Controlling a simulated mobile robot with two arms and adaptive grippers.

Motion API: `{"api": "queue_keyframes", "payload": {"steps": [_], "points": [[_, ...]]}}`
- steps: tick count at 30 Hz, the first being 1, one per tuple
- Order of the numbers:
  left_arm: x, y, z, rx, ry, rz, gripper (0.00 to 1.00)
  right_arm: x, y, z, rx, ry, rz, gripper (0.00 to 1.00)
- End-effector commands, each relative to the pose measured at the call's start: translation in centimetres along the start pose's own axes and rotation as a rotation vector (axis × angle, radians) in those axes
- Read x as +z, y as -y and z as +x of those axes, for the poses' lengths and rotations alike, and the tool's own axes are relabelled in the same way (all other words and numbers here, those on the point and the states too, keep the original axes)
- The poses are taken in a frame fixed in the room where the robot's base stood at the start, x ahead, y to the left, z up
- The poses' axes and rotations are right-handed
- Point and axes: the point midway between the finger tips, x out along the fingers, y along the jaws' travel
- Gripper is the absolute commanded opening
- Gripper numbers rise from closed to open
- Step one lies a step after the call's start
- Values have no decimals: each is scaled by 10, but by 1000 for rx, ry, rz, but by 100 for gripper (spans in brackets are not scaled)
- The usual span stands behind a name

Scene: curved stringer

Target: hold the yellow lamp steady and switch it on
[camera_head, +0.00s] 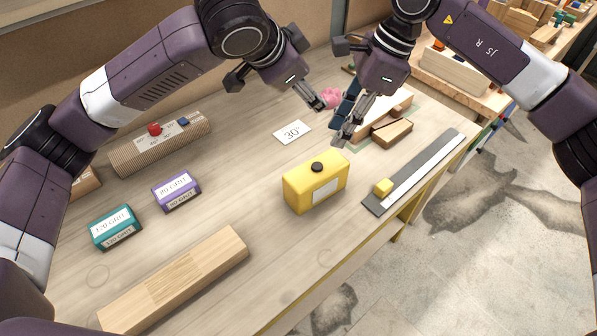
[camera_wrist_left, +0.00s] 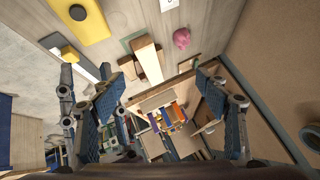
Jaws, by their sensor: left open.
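The yellow lamp (camera_head: 302,196) stands upright on the workbench, a box shape with a pale front label and a black knob (camera_head: 317,167) on top. In the left wrist view the lamp (camera_wrist_left: 88,29) is at the upper left, partly cut off by the frame edge. My left gripper (camera_head: 318,104) is beyond the lamp, open and apart from it; its spread fingers (camera_wrist_left: 135,78) frame the left wrist view with nothing between them. My right gripper (camera_head: 340,134) hangs just behind the lamp and above the bench, fingers pointing down. Its finger gap is unclear, and I see no object in it.
A ruler strip (camera_head: 420,170) with a small yellow block lies along the bench edge to the right. Purple (camera_head: 176,191) and teal (camera_head: 115,228) boxes and a wooden plank (camera_head: 175,281) are left.

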Motion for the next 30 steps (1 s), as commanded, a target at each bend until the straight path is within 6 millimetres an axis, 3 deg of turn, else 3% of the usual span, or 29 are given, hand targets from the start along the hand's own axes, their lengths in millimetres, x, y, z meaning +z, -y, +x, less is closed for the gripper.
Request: {"api": "queue_keyframes", "payload": {"steps": [1,6,12,19,30], "points": [[21,-19,15,53,40,-34,68,0,0,0,0,0,0,29],[78,-75,46,199,157,-140,68,0,0,0,0,0,0,29],[116,-117,60,295,244,-214,68,0,0,0,0,0,0,29],[128,-132,74,320,267,-236,68,0,0,0,0,0,0,29],[140,-149,123,318,267,-233,68,0,0,0,0,0,0,29]]}}
